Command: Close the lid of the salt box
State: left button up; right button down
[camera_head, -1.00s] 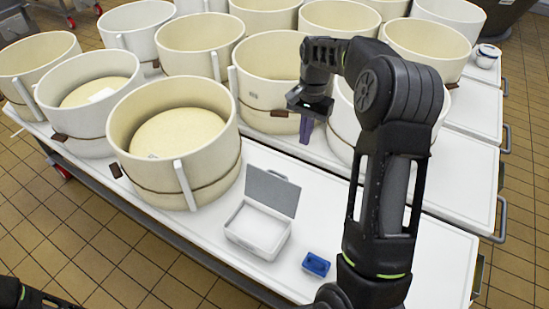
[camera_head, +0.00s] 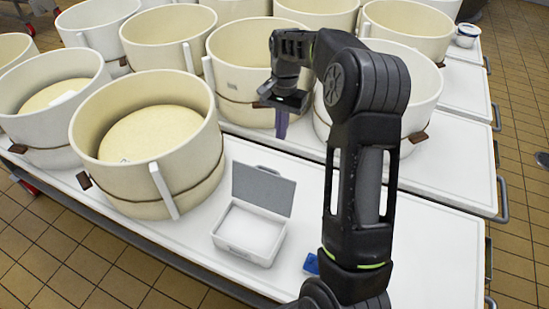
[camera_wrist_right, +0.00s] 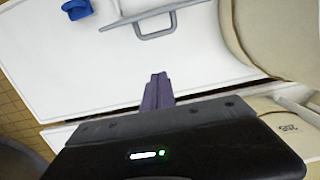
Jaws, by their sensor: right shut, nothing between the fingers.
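The salt box (camera_head: 247,236) is a white box on the white table, with white contents in it. Its grey lid (camera_head: 263,190) stands open, raised at the back edge and leaning slightly back. My right gripper (camera_head: 282,124) is behind the box and above it in the head view, fingers pointing down, shut and empty, apart from the lid. My left gripper is not in view.
A small blue object (camera_head: 311,264) lies right of the box, partly hidden by my right arm; it also shows in the wrist view (camera_wrist_right: 76,9). A large cream vat (camera_head: 150,145) stands left of the box. More vats stand behind. The table's right side is clear.

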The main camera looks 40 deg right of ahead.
aim_at(265, 185)
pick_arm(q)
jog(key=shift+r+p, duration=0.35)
pick_arm(e)
jog(key=s+a+f, duration=0.2)
jog(key=a+f, duration=0.2)
jog(key=f, duration=0.4)
jog(key=shift+f, duration=0.15)
jog(key=shift+s+a, duration=0.1)
jog(key=shift+a, duration=0.05)
